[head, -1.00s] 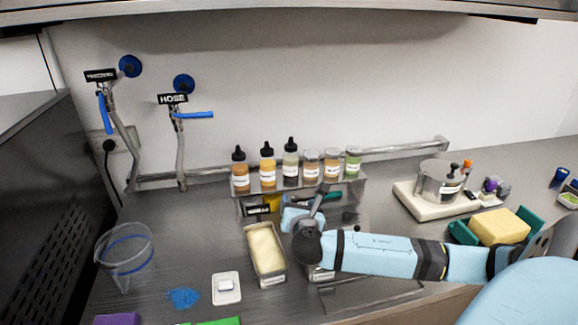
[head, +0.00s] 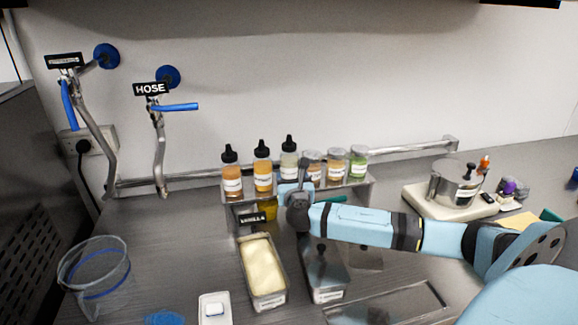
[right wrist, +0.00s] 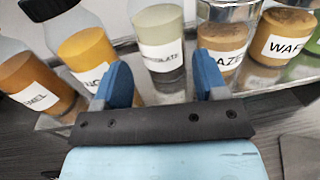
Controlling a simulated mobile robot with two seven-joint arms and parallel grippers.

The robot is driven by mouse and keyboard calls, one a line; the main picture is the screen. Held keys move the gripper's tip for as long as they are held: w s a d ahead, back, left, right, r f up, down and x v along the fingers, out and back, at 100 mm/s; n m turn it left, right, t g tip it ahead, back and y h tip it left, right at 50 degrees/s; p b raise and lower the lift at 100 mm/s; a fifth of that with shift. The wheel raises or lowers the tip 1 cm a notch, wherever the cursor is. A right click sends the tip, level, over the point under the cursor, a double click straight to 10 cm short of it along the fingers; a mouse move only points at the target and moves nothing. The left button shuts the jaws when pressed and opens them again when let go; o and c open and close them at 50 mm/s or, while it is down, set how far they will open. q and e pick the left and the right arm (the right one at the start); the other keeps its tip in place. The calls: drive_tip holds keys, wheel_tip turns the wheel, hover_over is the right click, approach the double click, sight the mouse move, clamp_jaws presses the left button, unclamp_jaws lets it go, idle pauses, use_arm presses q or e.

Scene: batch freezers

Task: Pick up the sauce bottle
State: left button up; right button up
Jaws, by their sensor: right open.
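Three sauce bottles with black caps stand upright on a raised metal shelf: a brown-orange one (head: 232,177), a yellow-orange one (head: 263,175) and a pale green one (head: 289,165). My right gripper (head: 300,180) is in front of the pale bottle and partly hides it. In the right wrist view, the open blue fingers (right wrist: 163,78) point at the shelf. The pale bottle (right wrist: 160,45) stands ahead, between the two fingertips in the picture, with nothing gripped. The yellow bottle (right wrist: 88,52) is just left of the left finger. My left gripper is out of view.
Several lidded jars stand right of the bottles, the nearest one (right wrist: 222,45) close to the right finger. Below the shelf are a pan of pale ice cream (head: 262,270) and a clear bucket (head: 95,275). A steel pot (head: 455,187) stands on a white base at right.

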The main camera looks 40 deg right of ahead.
sight(291, 172)
drive_tip(key=x, duration=0.5)
drive_tip(key=shift+w+d+f+p, duration=0.15)
drive_tip(key=shift+w+d+p, duration=0.15)
drive_tip(key=shift+p, duration=0.1)
drive_tip(key=shift+s, duration=0.1)
drive_tip(key=c, duration=0.6)
